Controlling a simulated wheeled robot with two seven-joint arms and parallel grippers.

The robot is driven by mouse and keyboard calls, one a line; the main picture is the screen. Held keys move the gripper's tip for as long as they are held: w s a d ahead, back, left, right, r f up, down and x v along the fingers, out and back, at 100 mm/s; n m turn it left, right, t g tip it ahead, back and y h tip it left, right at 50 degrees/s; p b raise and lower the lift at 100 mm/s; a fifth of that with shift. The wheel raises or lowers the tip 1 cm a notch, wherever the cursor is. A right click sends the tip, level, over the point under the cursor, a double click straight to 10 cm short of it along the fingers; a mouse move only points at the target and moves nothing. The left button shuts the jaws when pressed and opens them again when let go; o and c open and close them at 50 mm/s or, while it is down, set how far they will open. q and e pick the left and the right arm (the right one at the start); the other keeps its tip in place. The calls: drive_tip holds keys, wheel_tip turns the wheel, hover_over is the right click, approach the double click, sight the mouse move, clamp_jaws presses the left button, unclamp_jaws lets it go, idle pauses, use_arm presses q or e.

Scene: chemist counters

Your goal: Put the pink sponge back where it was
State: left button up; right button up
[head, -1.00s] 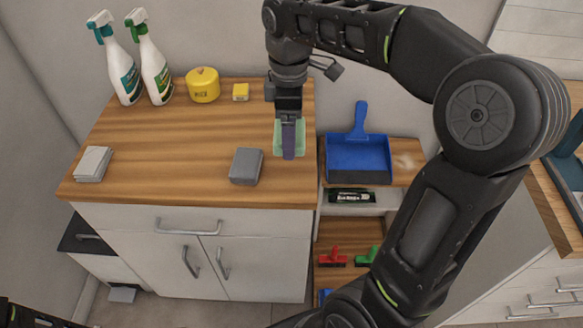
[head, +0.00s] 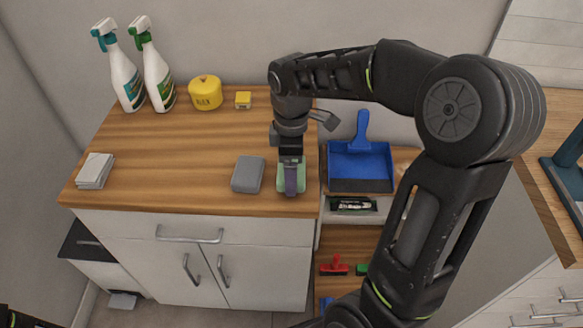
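No clearly pink sponge shows in the head view. My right gripper (head: 290,178), with a purple-grey finger at its tip, points down over the front right of the wooden counter (head: 140,155). It is shut on a pale green pad (head: 282,186), which shows on both sides of the finger. The pad is close to the counter top; I cannot tell whether it touches. A grey sponge-like block (head: 248,174) lies just left of the gripper. My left gripper is not in view.
Whitish pads (head: 95,170) lie at left. A blue dustpan (head: 360,165) lies right of the counter. The counter's middle is clear.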

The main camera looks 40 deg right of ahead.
drive_tip(key=shift+f, duration=0.25)
drive_tip(key=shift+f, duration=0.15)
drive_tip(key=o, duration=1.2)
drive_tip(key=shift+c, duration=0.2)
drive_tip(key=shift+r, duration=0.45)
wheel_tip(320, 180, up, 12)
drive_tip(key=shift+f, duration=0.2)
drive_tip(key=shift+r+p, duration=0.1)
drive_tip(key=shift+p, duration=0.2)
